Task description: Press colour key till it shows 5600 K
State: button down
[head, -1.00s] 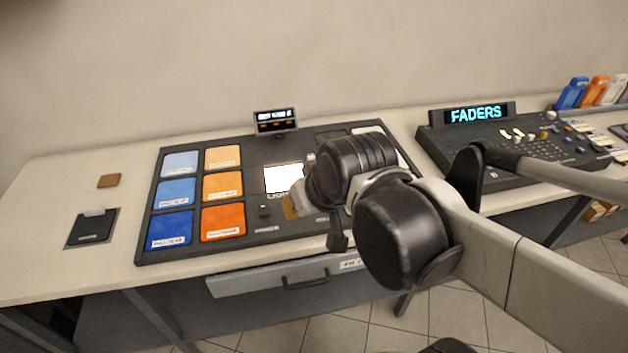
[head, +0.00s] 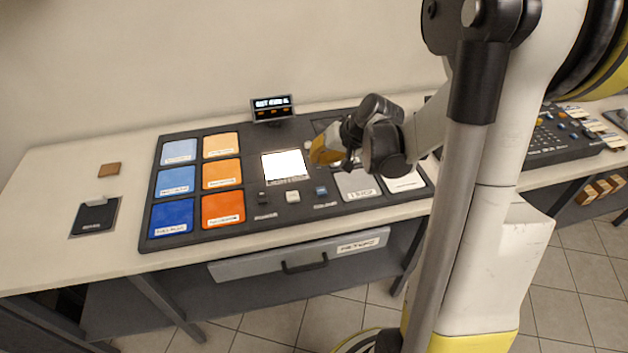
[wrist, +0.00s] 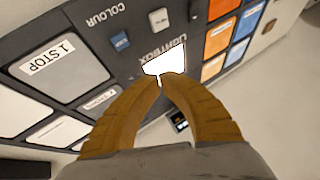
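The colour key (head: 321,192) is a small blue button on the dark console, right of a white button. It also shows in the wrist view (wrist: 120,42), beside the printed word COLOUR. A small display (head: 272,106) stands at the console's back edge; it is lit, but its text is too small to read surely. My gripper (head: 318,156) is above the console, by the right edge of the lit white lightbox (head: 285,166), behind the colour key and apart from it. In the wrist view its amber fingers (wrist: 165,80) meet at the tips, with nothing between them.
Blue and orange swatches (head: 221,174) fill the console's left part. A white button (head: 292,197) and a dark button (head: 262,197) sit left of the colour key. Grey and white pads (head: 356,185) lie right of it. A drawer (head: 300,256) is below the front edge.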

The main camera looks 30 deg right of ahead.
aim_at(318, 189)
jog(key=shift+f, duration=0.15)
notch_tip(318, 189, down, 9)
jog(key=b, duration=0.7)
jog(key=shift+r, duration=0.2)
dwell(1.2)
jog(key=shift+f+b, duration=0.4)
jog(key=shift+b, duration=0.1)
jog(key=shift+f+b, duration=0.35)
jog(key=shift+f, duration=0.05)
dwell(0.4)
jog(key=shift+r, duration=0.1)
jog(key=shift+r+p, duration=0.6)
jog(key=shift+r, duration=0.15)
